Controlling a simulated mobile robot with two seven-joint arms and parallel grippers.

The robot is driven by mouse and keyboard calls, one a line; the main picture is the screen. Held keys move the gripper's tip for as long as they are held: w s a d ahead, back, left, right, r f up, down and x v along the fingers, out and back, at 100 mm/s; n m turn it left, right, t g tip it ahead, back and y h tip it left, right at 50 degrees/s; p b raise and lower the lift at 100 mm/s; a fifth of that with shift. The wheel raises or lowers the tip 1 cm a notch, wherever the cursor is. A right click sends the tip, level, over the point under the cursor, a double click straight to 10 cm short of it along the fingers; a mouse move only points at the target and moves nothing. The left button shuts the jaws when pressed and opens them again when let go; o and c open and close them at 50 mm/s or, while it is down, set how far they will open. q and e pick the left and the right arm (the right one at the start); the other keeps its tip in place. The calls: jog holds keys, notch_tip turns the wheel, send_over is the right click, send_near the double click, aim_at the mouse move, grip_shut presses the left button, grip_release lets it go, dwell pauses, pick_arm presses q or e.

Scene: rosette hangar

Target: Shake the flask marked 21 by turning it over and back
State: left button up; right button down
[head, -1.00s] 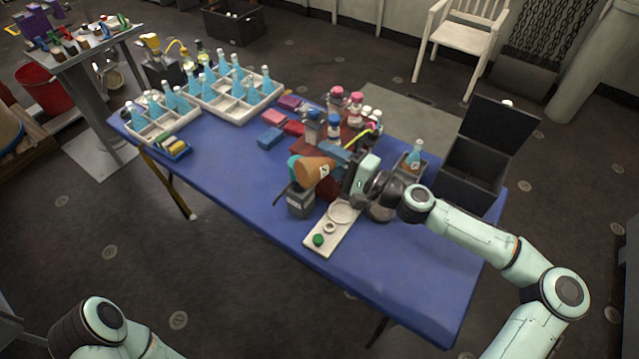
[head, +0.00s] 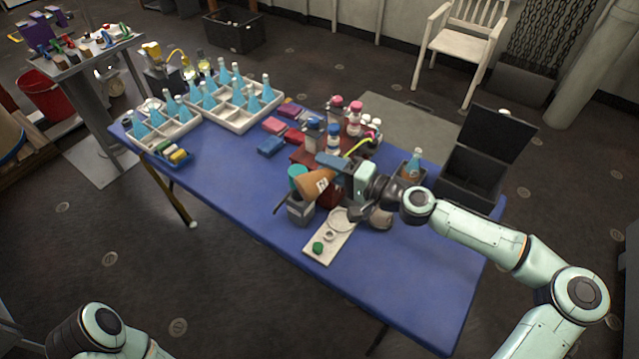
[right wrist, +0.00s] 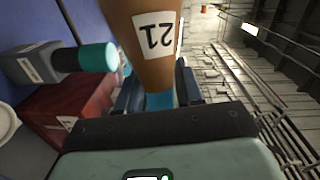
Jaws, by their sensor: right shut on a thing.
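The orange-brown flask marked 21 (head: 313,187) is in my right gripper (head: 349,178), raised above the near side of the blue table. It is tipped well over, with its broad body out to the left of the gripper. In the right wrist view the flask (right wrist: 150,60) shows its white 21 label upside down. Its narrow neck end, with a blue part, sits between the fingers of the gripper (right wrist: 158,97). The flask's far end is cut off there. My left gripper is out of view; only part of my left arm shows at the bottom left.
A grey container (head: 300,212) stands just below the flask, with a teal cap (head: 297,172) beside it. A white board (head: 318,254) lies in front. White racks of blue flasks (head: 238,122) stand at back left, and an open black box (head: 466,178) at right. The table's right front is clear.

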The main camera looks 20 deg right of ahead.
jog(key=shift+n+g+h+p, duration=0.3)
jog(key=shift+n+h, duration=0.5)
jog(key=shift+n, duration=0.75)
jog(key=shift+n+g+h+p, duration=0.2)
jog(key=shift+n+h+p, duration=0.2)
jog(key=shift+n+h, duration=0.8)
jog(key=shift+n+y, duration=0.35)
jog(key=shift+y, duration=0.05)
